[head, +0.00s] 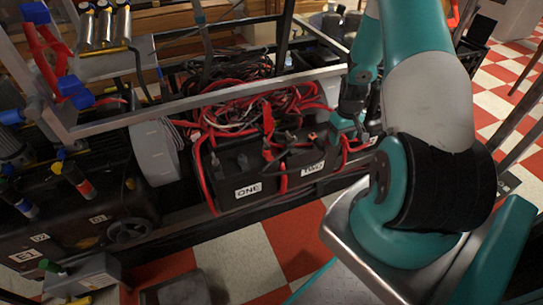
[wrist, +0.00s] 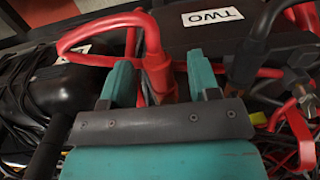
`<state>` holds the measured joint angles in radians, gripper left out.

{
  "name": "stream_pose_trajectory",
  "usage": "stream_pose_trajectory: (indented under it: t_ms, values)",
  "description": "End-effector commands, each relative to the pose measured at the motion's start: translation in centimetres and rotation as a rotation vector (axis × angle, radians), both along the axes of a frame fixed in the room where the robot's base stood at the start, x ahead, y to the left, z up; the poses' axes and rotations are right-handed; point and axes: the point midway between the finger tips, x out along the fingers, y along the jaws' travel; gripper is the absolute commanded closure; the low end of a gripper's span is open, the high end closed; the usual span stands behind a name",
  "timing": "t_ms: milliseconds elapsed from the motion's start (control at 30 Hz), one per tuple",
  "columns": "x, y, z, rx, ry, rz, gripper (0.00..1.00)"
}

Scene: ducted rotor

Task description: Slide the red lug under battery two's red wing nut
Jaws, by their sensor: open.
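Battery two (wrist: 195,38) is a black case with a white TWO label. The label also shows in the head view (head: 313,168), to the right of battery one. My gripper (wrist: 160,78) is open, its teal fingers on either side of a thick red cable (wrist: 152,45). The cable bends down between the fingers to a brownish-red end, perhaps the red lug (wrist: 164,88). I see no clear grip on it. In the head view my gripper (head: 348,122) is over battery two's right end. I cannot make out the red wing nut; my gripper may hide it.
Battery one (head: 225,165) stands to the left. A pile of red and black cables (head: 250,105) lies behind the batteries. A grey frame bar (head: 210,100) crosses above them.

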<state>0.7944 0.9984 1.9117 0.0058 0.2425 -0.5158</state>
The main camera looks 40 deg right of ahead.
Motion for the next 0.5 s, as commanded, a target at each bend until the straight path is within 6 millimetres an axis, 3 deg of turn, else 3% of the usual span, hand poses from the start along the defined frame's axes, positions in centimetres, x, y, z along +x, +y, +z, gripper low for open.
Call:
stream_pose_trajectory:
  t_ms: [233, 500]
  values:
    - [0.1, -0.1, 2.2, -0.002, -0.002, 0.000, 0.44]
    - [0.2, -0.1, 9.0, -0.003, -0.003, 0.000, 0.44]
